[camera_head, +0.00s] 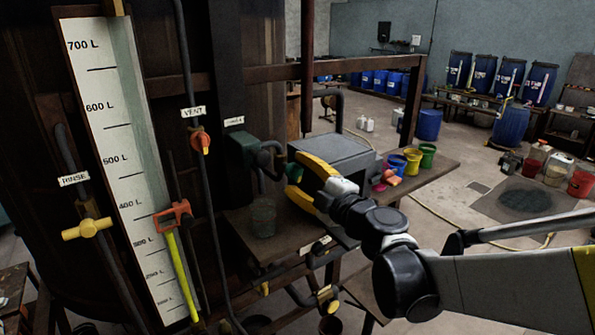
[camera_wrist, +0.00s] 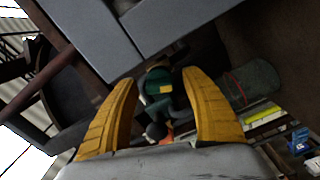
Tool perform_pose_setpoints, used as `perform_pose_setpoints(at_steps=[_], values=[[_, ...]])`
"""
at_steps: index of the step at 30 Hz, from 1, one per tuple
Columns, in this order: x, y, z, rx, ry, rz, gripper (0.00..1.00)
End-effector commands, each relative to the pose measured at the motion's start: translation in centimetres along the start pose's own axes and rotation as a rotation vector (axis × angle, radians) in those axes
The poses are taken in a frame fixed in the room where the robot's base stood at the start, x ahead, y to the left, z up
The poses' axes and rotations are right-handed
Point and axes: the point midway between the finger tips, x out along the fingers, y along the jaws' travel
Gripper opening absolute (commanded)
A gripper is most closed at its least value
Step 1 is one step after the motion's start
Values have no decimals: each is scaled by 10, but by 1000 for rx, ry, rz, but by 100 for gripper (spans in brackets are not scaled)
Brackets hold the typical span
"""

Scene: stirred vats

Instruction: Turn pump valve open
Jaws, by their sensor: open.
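My gripper (camera_head: 296,174) is open, its two yellow fingers pointing left beside a grey box. In the wrist view my gripper (camera_wrist: 158,79) has a dark green round part (camera_wrist: 157,88) with a yellow patch showing between its fingers. I cannot tell whether they touch it. In the head view a dark green pump-like body (camera_head: 243,146) with a pipe stands left of the fingers. A small label (camera_head: 234,121) above it is too blurred to read. A yellow-handled valve (camera_head: 325,296) sits low on a pipe below the shelf. No valve is legibly marked as the pump valve.
A yellow rinse valve (camera_head: 87,228) and an orange vent valve (camera_head: 201,141) are on pipes at the left, near the level scale (camera_head: 122,150). The grey box (camera_head: 335,155) is close to my fingers. Coloured cups (camera_head: 412,160) stand on the shelf at right.

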Motion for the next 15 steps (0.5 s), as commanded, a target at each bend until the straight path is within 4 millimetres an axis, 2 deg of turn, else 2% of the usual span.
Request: perform_pose_setpoints(at_steps=[1, 3, 6, 12, 15], values=[[0, 0, 0, 0, 0, 0, 51], [0, 0, 0, 0, 0, 0, 30], [0, 0, 0, 0, 0, 0, 3], [0, 0, 0, -4, 0, 0, 3], [0, -2, 1, -60, 0, 0, 3]])
